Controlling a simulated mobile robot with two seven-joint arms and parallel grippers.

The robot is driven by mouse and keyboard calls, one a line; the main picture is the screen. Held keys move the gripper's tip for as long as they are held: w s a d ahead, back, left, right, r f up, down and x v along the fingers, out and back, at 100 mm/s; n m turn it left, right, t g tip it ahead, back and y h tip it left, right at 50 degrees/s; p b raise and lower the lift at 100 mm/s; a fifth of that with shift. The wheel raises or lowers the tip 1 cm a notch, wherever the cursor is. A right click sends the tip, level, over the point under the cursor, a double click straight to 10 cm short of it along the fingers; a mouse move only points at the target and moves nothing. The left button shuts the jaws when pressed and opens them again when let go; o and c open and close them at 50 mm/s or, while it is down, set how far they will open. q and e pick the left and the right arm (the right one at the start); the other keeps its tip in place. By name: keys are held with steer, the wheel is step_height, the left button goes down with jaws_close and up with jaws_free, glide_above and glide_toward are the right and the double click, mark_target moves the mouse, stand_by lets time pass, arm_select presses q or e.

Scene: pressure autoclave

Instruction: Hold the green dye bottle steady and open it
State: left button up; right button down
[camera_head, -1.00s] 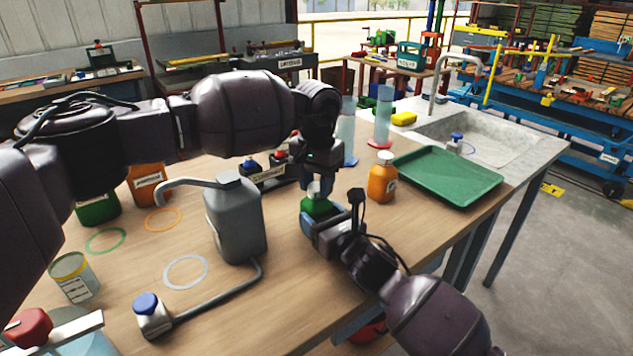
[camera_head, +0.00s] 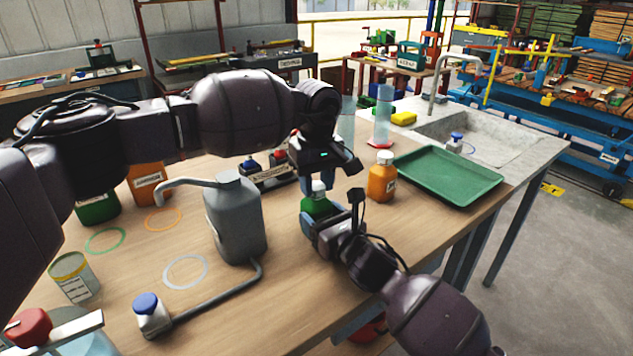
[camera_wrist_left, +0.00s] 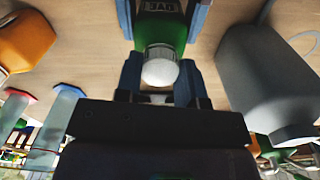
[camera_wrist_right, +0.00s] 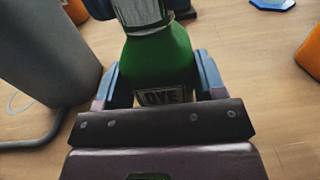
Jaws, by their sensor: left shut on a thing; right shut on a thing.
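The green dye bottle (camera_head: 315,205) with a white cap (camera_head: 318,188) stands on the wooden table in the head view. My right gripper (camera_head: 316,222) is shut around the bottle's green body; the right wrist view shows the body (camera_wrist_right: 160,68) between its fingers. My left gripper (camera_head: 314,184) comes from above and is shut on the white cap. In the left wrist view the cap (camera_wrist_left: 160,68) sits between its blue fingers, with the green body (camera_wrist_left: 165,22) beyond. The head view shows the cap partly covered by the left fingers; whether it is loose cannot be told.
A small rack (camera_head: 270,176) is behind. The table front is fairly clear.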

arm_select(q)
steer(key=n, duration=0.5)
steer(key=shift+n, duration=0.3)
steer(key=n, duration=0.5)
steer(key=shift+n, duration=0.3)
steer(key=n, duration=0.5)
steer(key=shift+n, duration=0.3)
steer(key=n, duration=0.9)
steer(key=shift+r+n, duration=0.1)
steer(key=shift+n, duration=0.2)
steer(key=n, duration=1.5)
steer(key=shift+n, duration=0.4)
